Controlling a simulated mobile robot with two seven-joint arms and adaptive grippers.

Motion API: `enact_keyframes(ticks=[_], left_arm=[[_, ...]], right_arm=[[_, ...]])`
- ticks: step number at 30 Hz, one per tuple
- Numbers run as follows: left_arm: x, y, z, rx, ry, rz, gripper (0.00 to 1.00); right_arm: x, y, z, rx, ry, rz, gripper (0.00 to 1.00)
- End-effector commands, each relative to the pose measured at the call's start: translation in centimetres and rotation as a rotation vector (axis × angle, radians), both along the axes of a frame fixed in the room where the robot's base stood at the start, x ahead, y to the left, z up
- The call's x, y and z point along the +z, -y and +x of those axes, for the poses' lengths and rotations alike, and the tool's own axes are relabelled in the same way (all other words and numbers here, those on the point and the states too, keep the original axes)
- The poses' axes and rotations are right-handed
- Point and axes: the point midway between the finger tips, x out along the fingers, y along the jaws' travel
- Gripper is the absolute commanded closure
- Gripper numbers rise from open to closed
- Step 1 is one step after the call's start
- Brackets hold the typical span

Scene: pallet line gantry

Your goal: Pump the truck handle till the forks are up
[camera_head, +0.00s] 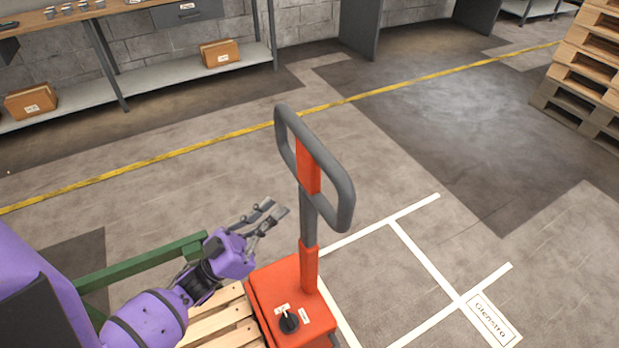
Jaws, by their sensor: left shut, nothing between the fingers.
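The pallet truck's handle (315,165) is a grey loop with an orange centre bar, on a grey and orange shaft. It stands nearly upright above the orange truck body (268,283), which has a small black knob (288,322) on top. My left gripper (270,211) is left of the shaft, below the loop. It is shut and empty, apart from the handle. The forks are not visible; a wooden pallet (222,318) shows beside the truck body. My right gripper is not in view.
A green rail (140,262) runs behind my left arm. A workbench with a shelf (185,80) holding cardboard boxes stands along the back wall. Stacked pallets (590,60) stand at the far right. The floor right of the truck is clear, with white markings.

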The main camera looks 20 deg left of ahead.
Motion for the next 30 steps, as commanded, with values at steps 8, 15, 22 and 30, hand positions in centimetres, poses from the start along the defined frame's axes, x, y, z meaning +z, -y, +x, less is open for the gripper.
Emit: enact_keyframes(ticks=[8,15,22,30], left_arm=[[2.7,1.1,1.7,-0.038,0.050,-0.013,1.00],[5.9,3.7,5.0,-0.036,0.051,-0.012,1.00],[6.7,6.1,8.0,-0.035,0.046,-0.013,1.00],[6.0,7.3,9.6,-0.035,0.042,-0.010,1.00]], right_arm=[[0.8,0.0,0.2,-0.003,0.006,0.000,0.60],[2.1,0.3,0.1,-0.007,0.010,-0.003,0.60],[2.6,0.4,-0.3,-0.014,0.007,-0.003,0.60],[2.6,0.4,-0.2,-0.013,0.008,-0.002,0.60]])
